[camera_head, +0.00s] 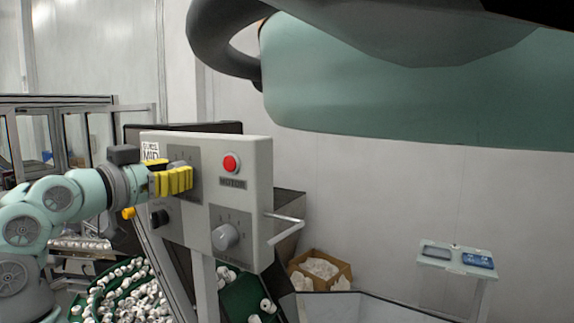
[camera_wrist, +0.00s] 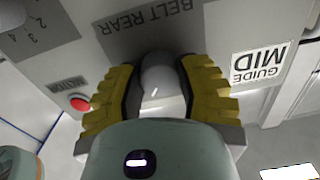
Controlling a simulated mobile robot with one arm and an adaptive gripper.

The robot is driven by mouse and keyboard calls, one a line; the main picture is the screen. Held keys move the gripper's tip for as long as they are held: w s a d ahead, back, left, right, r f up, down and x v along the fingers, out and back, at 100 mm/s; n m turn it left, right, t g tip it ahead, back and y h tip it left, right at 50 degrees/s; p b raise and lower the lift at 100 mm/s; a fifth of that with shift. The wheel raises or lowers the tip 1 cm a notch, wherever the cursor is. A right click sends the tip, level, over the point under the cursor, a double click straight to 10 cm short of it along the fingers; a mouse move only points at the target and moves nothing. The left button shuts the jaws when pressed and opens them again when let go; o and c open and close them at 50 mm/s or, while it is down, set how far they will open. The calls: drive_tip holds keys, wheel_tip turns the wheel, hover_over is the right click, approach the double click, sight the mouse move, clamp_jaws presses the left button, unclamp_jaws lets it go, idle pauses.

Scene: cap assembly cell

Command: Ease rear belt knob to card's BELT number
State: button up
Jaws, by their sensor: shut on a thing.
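The rear belt knob (camera_wrist: 158,78) is a smooth grey knob between my yellow fingers in the wrist view. The label BELT REAR (camera_wrist: 155,18) reads upside down beside it. My gripper (camera_head: 174,181) is shut on the knob at the upper left of the grey control panel (camera_head: 165,226) in the head view. There my fingers hide most of the knob and its scale, so I cannot read its setting. A sign reading GUIDE MID (camera_wrist: 259,63) is to the right in the wrist view. I cannot make out a card with a BELT number.
A metal handle (camera_head: 284,219) juts out at right. White caps fill a green bin (camera_head: 86,307) below.

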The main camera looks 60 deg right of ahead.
clamp_jaws()
drive_tip(key=shift+f+b, duration=0.15)
drive_tip(key=shift+b, duration=0.95)
drive_tip(key=n+b, duration=0.1)
drive_tip(key=b, duration=0.3)
drive_tip(key=shift+f+b, duration=0.2)
drive_tip(key=shift+b, duration=0.1)
drive_tip(key=n+b, duration=0.2)
drive_tip(key=b, duration=0.1)
drive_tip(key=shift+b, duration=0.35)
drive_tip(key=shift+r+n+b, duration=0.25)
drive_tip(key=shift+n+b, duration=0.3)
drive_tip(key=shift+n, duration=0.25)
drive_tip(key=n, duration=0.2)
drive_tip(key=shift+r+n, duration=0.2)
drive_tip(key=shift+n, duration=0.1)
drive_tip(key=n+p, duration=0.1)
drive_tip(key=n, duration=0.2)
drive_tip(key=shift+n, duration=0.3)
drive_tip(key=n+p, duration=0.2)
drive_tip(key=n, duration=0.2)
drive_tip(key=shift+f+n, duration=0.1)
drive_tip(key=shift+n, duration=0.3)
drive_tip(key=shift+p, duration=0.3)
